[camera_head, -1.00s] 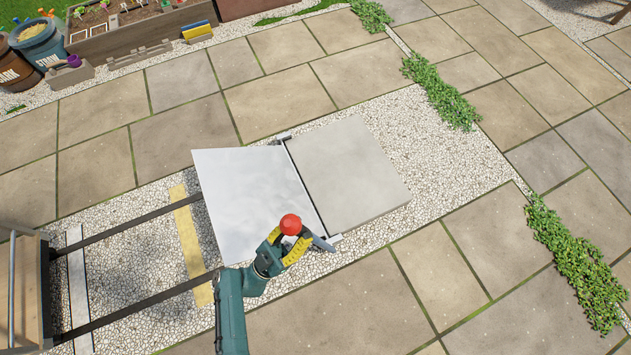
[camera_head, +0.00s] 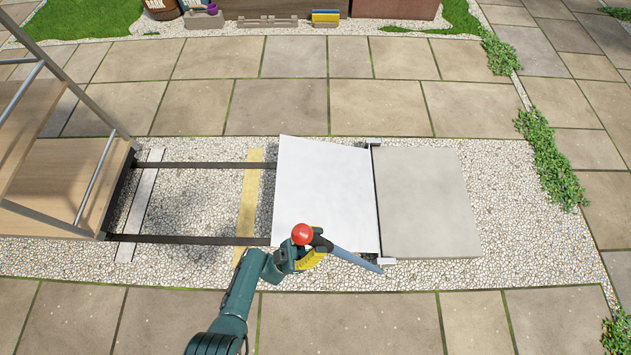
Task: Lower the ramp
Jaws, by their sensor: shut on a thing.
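The ramp (camera_head: 322,195) is a pale flat plate joined along its right edge to a grey slab (camera_head: 425,203). Its left edge lies just right of a yellow strip (camera_head: 249,200) and looks raised, though from above I cannot tell by how much. A grey-blue lever (camera_head: 352,259) with a red ball knob (camera_head: 303,234) slants up and left from the hinge's near end, by the ramp's near right corner. My gripper (camera_head: 313,257), with yellow fingers, is shut on the lever just below the knob. My arm partly hides the fingers.
Two dark rails (camera_head: 190,239) run left from the ramp over gravel to a wheeled wooden shelf cart (camera_head: 60,185). A white strip (camera_head: 140,205) crosses between them. Low plants (camera_head: 552,160) edge the gravel at right. Paving (camera_head: 360,320) in front is clear.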

